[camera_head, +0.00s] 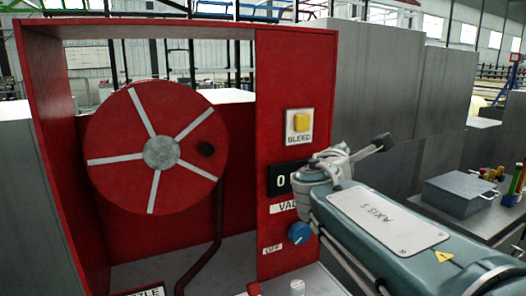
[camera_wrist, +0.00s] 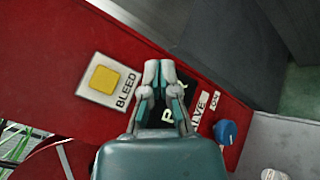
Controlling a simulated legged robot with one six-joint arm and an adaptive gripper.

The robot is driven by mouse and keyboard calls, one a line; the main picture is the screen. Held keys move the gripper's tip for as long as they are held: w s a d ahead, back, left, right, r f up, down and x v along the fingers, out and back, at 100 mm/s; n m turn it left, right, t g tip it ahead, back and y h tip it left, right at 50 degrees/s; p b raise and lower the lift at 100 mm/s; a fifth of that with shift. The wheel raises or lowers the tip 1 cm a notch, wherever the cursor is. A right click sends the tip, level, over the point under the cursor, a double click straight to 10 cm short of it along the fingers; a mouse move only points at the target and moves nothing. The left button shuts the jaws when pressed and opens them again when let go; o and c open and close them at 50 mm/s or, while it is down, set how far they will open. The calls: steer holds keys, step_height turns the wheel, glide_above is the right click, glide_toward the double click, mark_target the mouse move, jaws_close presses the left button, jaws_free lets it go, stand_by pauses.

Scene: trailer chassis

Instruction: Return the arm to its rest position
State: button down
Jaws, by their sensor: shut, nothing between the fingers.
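My gripper (camera_head: 318,160) is at the end of my grey-green arm, which reaches in from the lower right in the head view. It is in front of the red panel (camera_head: 268,100), beside the dark display (camera_head: 281,181) and below the yellow bleed button (camera_head: 302,123). In the wrist view my gripper (camera_wrist: 158,70) has its fingertips together and holds nothing. It covers part of the display (camera_wrist: 168,115) there. The bleed button (camera_wrist: 103,79) is left of the fingertips, apart from them in the picture. Whether the fingers touch the panel cannot be told.
A red hose reel (camera_head: 127,125) sits in the red cabinet at left. A blue knob (camera_head: 299,233) is below my gripper; it also shows in the wrist view (camera_wrist: 226,132). Grey cabinets (camera_head: 378,85) stand behind, and a grey box (camera_head: 459,193) is at right.

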steer(key=s+d+f+m+g+y, duration=0.1)
steer(key=s+d+f+m+g, duration=0.15)
steer(key=s+f+m, duration=0.4)
steer(key=s+d+f+m+g+y, duration=0.1)
steer(key=s+d+f+m+g, duration=0.1)
steer(key=s+f+m+g, duration=0.4)
steer(key=s+a+f+m+g+y, duration=0.1)
steer(key=s+a+f+m+y, duration=0.2)
steer(key=s+f, duration=0.3)
steer(key=s+a+f+m+g+y, duration=0.1)
steer(key=s+a+f+m+y, duration=0.2)
steer(key=s+f, duration=0.4)
steer(key=shift+s+a+m+y, duration=0.3)
steer(key=shift+s+a+m, duration=0.4)
steer(key=shift+a, duration=0.3)
